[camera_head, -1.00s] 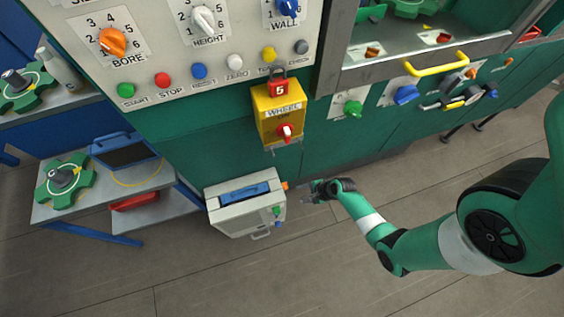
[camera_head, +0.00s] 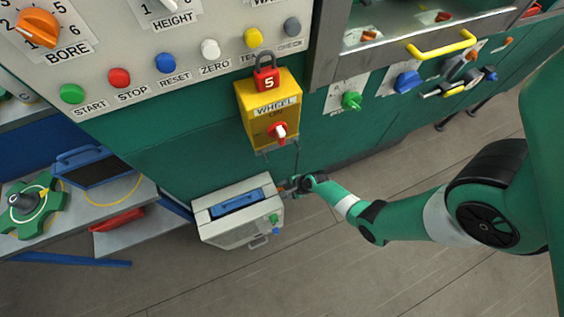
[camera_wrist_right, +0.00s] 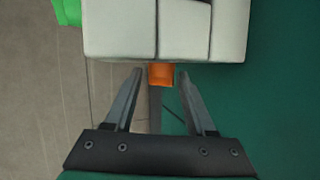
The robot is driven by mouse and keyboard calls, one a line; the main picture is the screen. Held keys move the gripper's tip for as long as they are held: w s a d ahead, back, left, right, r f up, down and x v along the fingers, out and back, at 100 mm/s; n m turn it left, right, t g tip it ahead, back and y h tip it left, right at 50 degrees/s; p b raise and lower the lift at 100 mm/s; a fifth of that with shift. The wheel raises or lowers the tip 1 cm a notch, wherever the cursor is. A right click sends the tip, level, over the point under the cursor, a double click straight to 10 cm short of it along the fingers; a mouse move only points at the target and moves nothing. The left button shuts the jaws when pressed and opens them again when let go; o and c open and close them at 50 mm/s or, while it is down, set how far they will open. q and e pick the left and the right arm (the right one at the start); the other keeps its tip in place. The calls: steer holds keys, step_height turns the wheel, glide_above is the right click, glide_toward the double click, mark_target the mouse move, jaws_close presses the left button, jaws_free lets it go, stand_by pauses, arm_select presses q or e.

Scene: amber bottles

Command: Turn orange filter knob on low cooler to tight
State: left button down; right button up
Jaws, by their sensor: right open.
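The low cooler (camera_head: 228,227) is a pale grey box with a blue strip on top, standing on the floor against the green machine. The orange filter knob (camera_wrist_right: 162,75) sticks out from the cooler's side in the right wrist view. My right gripper (camera_wrist_right: 152,72) is open, with its two fingertips on either side of the knob and gaps between. The knob's marking and setting cannot be read. In the head view my right gripper (camera_head: 287,187) is at the cooler's right side and mostly covers the knob. My left gripper is not in view.
A yellow WHEEL box (camera_head: 270,110) with a red padlock (camera_head: 266,78) hangs above the cooler. Open floor (camera_head: 330,280) lies in front.

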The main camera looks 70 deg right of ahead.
steer(key=shift+w+d+f, duration=0.1)
steer(key=shift+w+f, duration=0.25)
steer(key=shift+f, duration=0.2)
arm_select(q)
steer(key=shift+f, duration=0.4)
arm_select(e)
jaws_close()
